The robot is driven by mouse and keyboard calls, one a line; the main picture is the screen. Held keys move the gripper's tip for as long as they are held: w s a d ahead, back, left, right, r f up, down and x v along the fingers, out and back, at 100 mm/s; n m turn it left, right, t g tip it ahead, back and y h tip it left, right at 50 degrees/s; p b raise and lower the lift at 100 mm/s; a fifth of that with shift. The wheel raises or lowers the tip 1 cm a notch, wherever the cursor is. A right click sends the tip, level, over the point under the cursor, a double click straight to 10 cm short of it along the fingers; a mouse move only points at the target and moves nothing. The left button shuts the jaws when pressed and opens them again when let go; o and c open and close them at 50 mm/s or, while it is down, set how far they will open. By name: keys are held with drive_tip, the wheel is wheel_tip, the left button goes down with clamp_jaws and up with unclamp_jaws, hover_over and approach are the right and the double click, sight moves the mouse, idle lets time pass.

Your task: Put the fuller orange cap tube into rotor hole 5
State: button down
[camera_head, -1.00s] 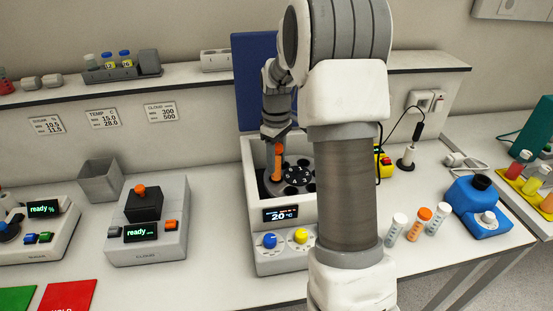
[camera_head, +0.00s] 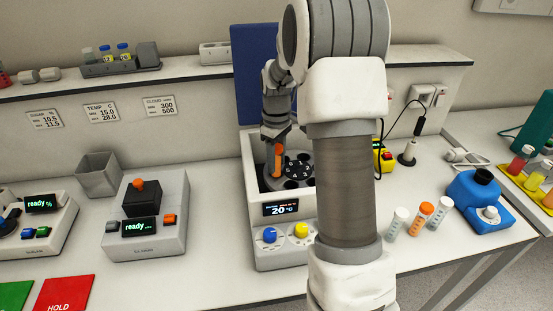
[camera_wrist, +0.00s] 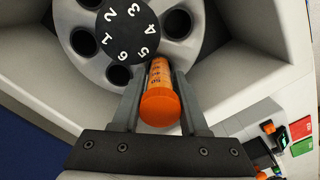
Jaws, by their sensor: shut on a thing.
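The orange-cap tube (camera_wrist: 160,106) is between the fingers of my gripper (camera_wrist: 160,125), its cap toward the wrist camera. It also shows in the head view (camera_head: 278,160), upright at the left side of the rotor (camera_head: 300,169). In the wrist view its far end lies at the rotor's edge beside the number 5; the tube covers that spot, so I cannot tell how deep it sits in hole 5. Several rotor holes appear dark and empty. Another orange-cap tube (camera_head: 421,218) stands at right on the table between two white-cap tubes.
The centrifuge housing (camera_head: 282,230) has walls around the rotor and a raised blue lid (camera_head: 256,85) behind. A grey instrument with an orange knob (camera_head: 145,225) stands to the left. A blue device (camera_head: 480,200) is at right. My arm hides the table's middle.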

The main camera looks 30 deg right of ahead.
drive_tip(key=shift+f+b, duration=0.6)
drive_tip(key=shift+f, duration=0.5)
idle(0.5)
drive_tip(key=shift+r, duration=0.2)
drive_tip(key=shift+r+p, duration=1.8)
drive_tip(key=shift+r, duration=0.4)
drive_tip(key=shift+f+b, duration=1.45)
drive_tip(key=shift+f, duration=0.95)
drive_tip(key=shift+r+p, duration=1.75)
drive_tip(key=shift+r, duration=0.65)
